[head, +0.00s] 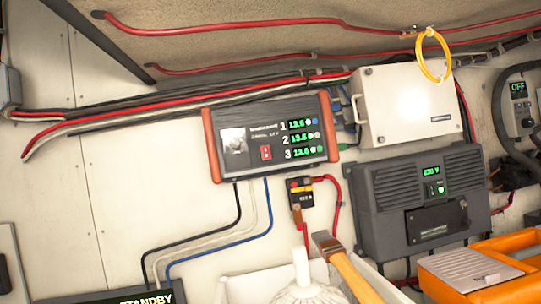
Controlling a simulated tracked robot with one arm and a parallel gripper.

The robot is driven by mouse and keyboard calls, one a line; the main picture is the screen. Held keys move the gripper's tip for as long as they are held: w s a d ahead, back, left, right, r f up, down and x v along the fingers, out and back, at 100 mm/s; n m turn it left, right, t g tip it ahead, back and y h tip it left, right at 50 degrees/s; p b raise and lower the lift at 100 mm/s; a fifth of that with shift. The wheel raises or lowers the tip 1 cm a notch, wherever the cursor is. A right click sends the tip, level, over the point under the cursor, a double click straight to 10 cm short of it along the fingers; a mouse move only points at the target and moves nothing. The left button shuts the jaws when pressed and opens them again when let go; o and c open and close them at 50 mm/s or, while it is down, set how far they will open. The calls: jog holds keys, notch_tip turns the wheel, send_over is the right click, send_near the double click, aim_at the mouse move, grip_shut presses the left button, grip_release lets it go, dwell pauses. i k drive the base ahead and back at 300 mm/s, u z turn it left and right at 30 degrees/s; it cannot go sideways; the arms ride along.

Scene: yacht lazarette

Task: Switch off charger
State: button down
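The charger (272,141) appears to be the dark panel with orange-red side caps, mounted on the white wall near the middle of the head view. Three numbered green readouts (297,139) are lit on its right half, each showing about 13.6. My gripper is not in view, and nothing covers the charger's face.
A dark grey unit (420,200) reading 230 V and a white box (407,104) hang to the right. Below stand a white bin (235,288) with brush handles (345,268) sticking up and an orange case (480,268). Cables (240,215) run below the charger. A yellow ring (433,55) hangs above.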

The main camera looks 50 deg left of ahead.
aim_at(265, 151)
jog(key=u, duration=0.5)
jog(key=i, duration=0.85)
jog(key=u, duration=0.7)
